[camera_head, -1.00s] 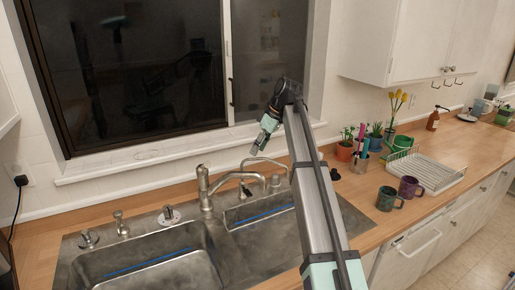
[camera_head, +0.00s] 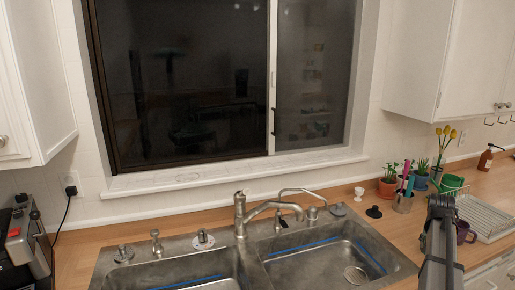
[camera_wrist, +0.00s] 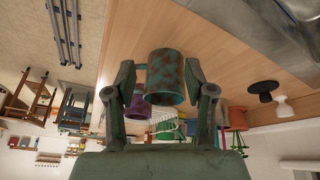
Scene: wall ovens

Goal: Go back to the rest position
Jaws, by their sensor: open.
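My arm reaches in from the lower right of the head view, with its dark end (camera_head: 440,208) in front of the counter by the mugs. In the wrist view, which looks upside down, my gripper (camera_wrist: 160,78) is open. Its two fingers stand on either side of a speckled green-brown mug (camera_wrist: 165,76). I see gaps beside the mug; I cannot tell whether it is between the fingers or beyond them. In the head view my arm hides most of this mug. A purple mug (camera_head: 464,233) stands just to its right.
A double sink (camera_head: 210,268) with a faucet (camera_head: 241,212) fills the front middle. Potted plants (camera_head: 388,188), a utensil cup (camera_head: 403,202) and a white dish rack (camera_head: 487,216) stand on the right counter. A dark appliance (camera_head: 27,245) is at far left. Upper cabinets flank the window.

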